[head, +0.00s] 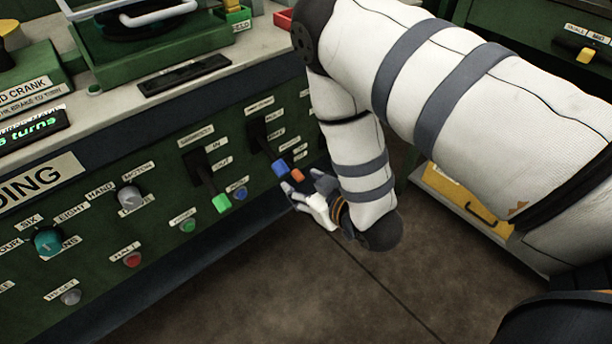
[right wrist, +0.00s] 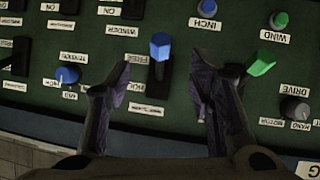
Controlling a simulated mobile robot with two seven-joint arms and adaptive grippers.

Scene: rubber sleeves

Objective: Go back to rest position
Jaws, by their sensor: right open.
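My right gripper (head: 306,192) is in front of the green control panel, low on its right side. In the right wrist view its two fingers (right wrist: 162,98) stand apart with nothing held between them. A lever with a blue handle (right wrist: 160,48) shows beyond the gap between the fingers; the blue handle also shows in the head view (head: 280,168), close to the fingertips. Whether a finger touches it I cannot tell. A lever with a green handle (head: 221,203) is to the left, and shows beside the right finger in the wrist view (right wrist: 262,64). My left gripper is out of view.
The panel (head: 100,215) carries several knobs and buttons, including a teal knob (head: 47,240) and a red button (head: 132,259). An orange handle (head: 297,175) is right beside my gripper. A yellow drawer (head: 455,200) stands behind my right arm. The floor (head: 290,295) below is clear.

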